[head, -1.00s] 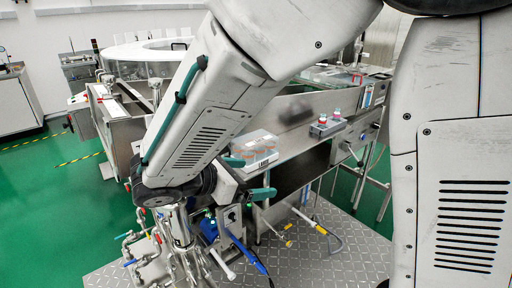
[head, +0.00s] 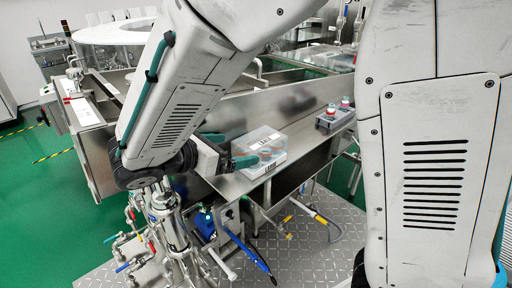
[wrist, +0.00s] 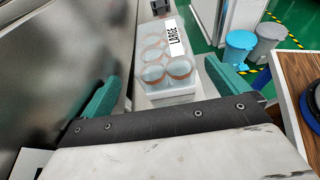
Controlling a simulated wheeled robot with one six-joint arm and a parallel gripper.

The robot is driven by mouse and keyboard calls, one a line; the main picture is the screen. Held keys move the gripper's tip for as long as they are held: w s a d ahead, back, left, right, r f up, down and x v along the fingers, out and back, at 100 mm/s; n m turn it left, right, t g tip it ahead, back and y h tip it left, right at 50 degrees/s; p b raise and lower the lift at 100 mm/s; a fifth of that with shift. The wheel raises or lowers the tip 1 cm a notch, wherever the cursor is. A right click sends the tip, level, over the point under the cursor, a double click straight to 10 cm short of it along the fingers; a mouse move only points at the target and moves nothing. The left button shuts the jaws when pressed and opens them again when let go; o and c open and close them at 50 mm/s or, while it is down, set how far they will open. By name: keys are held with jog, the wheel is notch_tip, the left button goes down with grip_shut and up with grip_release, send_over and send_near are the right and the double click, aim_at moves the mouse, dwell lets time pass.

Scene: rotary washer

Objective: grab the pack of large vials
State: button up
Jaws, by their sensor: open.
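The pack of large vials (head: 262,148) is a clear box with a white label reading LARGE, standing on the metal shelf (head: 228,184). In the wrist view, the pack (wrist: 166,62) shows several round, orange-rimmed vials. My gripper (head: 229,150) is open, with green fingers at the pack's near left end in the head view. In the wrist view, my gripper (wrist: 162,77) has one finger to each side of the pack's near end, with visible gaps. It holds nothing. My arm covers part of the area left of the pack.
A grey rack with red-capped vials (head: 336,114) stands farther right along the shelf. A steel wall rises behind the shelf, close to my left finger in the wrist view. Blue and grey bins (wrist: 239,45) stand on the green floor. A wooden surface (wrist: 296,75) is at the right.

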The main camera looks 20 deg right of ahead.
aim_at(247, 145)
jog(key=x, duration=0.7)
jog(key=shift+s+d+r, duration=0.1)
jog(key=shift+s+d, duration=0.1)
jog(key=shift+d, duration=0.2)
jog(key=shift+c, duration=0.3)
jog(key=c, duration=1.2)
jog(key=shift+o, duration=0.4)
jog(key=shift+r, duration=0.2)
